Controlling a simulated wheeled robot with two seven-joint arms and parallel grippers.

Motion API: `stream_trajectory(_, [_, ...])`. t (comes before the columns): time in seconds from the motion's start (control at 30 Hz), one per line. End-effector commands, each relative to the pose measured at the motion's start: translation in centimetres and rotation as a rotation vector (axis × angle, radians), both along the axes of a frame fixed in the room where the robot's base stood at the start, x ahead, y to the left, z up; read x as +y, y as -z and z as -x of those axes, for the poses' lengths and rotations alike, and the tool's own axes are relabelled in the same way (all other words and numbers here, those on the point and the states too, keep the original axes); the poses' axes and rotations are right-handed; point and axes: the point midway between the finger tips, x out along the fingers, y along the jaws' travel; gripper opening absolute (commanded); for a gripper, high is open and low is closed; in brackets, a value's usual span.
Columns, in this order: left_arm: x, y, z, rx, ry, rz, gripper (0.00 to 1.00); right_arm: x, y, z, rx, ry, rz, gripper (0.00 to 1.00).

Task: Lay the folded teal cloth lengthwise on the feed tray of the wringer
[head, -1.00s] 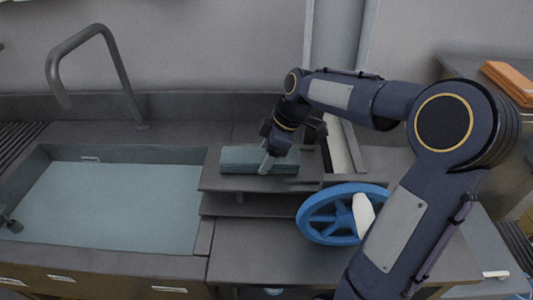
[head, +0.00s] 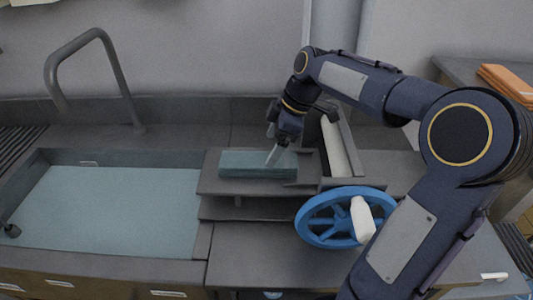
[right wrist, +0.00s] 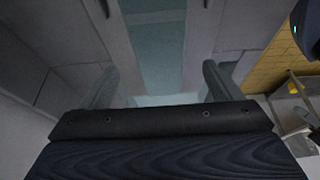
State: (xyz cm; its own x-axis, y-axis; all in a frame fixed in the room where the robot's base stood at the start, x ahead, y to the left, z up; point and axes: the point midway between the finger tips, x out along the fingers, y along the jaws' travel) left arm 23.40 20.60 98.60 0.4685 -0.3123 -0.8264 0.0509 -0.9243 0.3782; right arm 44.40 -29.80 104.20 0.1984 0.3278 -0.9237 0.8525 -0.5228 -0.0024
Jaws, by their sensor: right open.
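The folded teal cloth (head: 245,164) lies flat on the grey feed tray (head: 210,184) in the head view. Its long side runs left to right, toward the white roller (head: 336,148) of the wringer. My right gripper (head: 272,146) is open at the cloth's right part, with one fingertip overlapping the cloth in the picture. I cannot tell whether that fingertip touches it. In the right wrist view, the two fingers of my right gripper (right wrist: 160,82) are spread apart, with a pale patch between them that I cannot identify surely. My left gripper does not show.
A blue handwheel (head: 322,236) with a white handle (head: 361,218) stands right of the tray front. A basin of teal water (head: 110,210) and a curved tap (head: 90,45) are on the left. An orange stack (head: 505,82) lies at the far right.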

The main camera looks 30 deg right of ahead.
Motion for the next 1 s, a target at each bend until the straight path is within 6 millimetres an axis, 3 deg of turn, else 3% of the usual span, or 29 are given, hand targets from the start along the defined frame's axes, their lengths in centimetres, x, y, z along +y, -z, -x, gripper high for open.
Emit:
stream_trajectory(0.1, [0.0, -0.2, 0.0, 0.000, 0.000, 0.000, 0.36, -0.9, -2.5, 0.5, -0.003, 0.002, 0.001, 0.85])
stream_trajectory(0.33, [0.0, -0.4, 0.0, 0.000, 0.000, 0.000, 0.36, -1.9, -5.3, 1.1, -0.001, 0.002, 0.001, 0.85])
stream_trajectory(1.0, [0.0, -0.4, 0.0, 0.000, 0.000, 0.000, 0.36, -2.1, -5.8, 1.3, 0.002, 0.001, 0.000, 0.85])
